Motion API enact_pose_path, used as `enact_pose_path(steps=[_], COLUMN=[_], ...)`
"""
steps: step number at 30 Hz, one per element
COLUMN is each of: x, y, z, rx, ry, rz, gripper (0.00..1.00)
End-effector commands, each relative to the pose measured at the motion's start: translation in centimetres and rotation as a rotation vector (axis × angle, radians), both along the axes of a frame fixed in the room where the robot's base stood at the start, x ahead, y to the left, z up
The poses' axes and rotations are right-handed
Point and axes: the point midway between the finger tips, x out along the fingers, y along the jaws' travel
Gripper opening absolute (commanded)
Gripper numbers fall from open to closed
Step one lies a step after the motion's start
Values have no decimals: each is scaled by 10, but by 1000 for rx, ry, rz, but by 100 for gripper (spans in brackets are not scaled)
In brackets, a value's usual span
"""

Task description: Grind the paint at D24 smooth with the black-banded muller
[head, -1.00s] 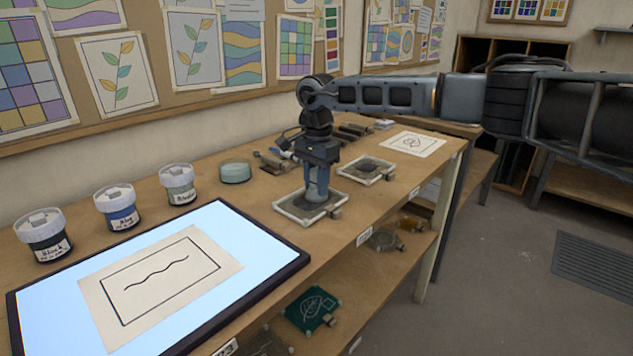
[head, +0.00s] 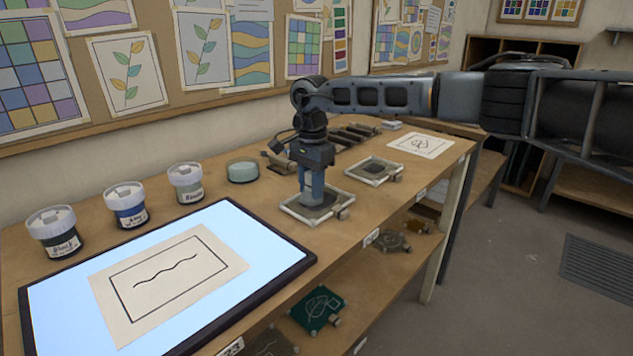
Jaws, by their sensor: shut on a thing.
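My gripper (head: 312,188) points down over the nearer framed slab (head: 291,208) on the bench top, right of the lightbox. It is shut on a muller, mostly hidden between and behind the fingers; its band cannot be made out. The muller's foot appears to be down on the slab, left of its middle. Dark grey paint (head: 322,209) shows on the slab around and right of the foot. Whether the paint is smooth is too small to tell.
A second framed slab (head: 374,171) with a dark patch lies to the right, and a drawing sheet (head: 421,145) beyond it.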

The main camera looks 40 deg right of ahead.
Motion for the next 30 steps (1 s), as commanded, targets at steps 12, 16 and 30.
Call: enact_pose_path(steps=[12,16,30], x=[-13,-15,-28], y=[10,10,0], z=[-2,-3,-4], rx=[1,1,0], ry=[1,2,5], rz=[1,0,-1], gripper=[0,0,0])
